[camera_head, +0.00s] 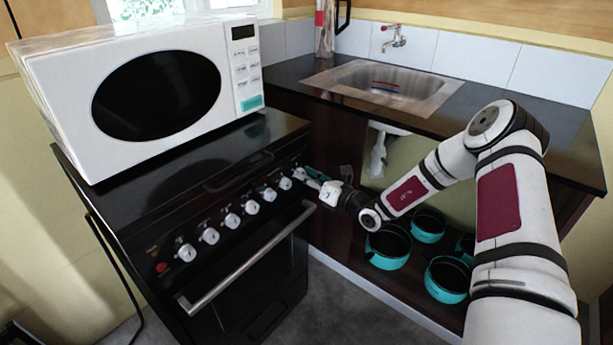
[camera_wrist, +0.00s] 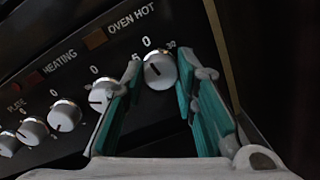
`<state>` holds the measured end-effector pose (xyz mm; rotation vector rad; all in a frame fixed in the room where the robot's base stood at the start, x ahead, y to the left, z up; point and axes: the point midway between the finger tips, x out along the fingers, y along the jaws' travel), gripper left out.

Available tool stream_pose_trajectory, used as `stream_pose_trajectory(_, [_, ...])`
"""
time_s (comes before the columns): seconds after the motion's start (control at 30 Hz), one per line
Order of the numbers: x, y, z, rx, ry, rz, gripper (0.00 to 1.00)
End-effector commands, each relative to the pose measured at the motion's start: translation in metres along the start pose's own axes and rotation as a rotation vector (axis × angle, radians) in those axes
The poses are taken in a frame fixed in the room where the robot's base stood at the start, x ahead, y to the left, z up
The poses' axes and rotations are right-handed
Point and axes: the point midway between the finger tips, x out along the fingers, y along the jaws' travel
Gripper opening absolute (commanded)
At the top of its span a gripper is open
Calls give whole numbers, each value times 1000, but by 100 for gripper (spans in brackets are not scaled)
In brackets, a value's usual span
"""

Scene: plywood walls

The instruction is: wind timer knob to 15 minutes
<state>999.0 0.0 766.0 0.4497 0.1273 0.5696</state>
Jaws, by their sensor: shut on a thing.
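The timer knob appears to be the white round knob (camera_wrist: 160,72) at the right end of the stove's control row. In the wrist view it sits between the teal finger pads of my gripper (camera_wrist: 160,76), with a "0" above it and a small number to its upper right. A short dark mark shows on its face; its exact setting is too small to read. My gripper (camera_head: 307,178) is shut on this knob, reaching the panel from the right in the head view. There the fingers partly hide the knob.
The black stove (camera_head: 215,187) has several more white knobs (camera_head: 232,220) and an oven door handle (camera_head: 245,262) below. A white microwave (camera_head: 225,90) stands on top. A counter with a sink (camera_head: 375,85) is behind; teal pots (camera_head: 428,226) sit on a low shelf beneath my arm.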

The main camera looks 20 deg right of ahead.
Motion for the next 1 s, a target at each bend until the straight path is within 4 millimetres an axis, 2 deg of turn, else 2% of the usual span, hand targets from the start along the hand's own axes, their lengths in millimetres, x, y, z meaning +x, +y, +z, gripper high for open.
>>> stream_pose_trajectory(1.0, [-1, 0, -1, -940, -38, 26, 0])
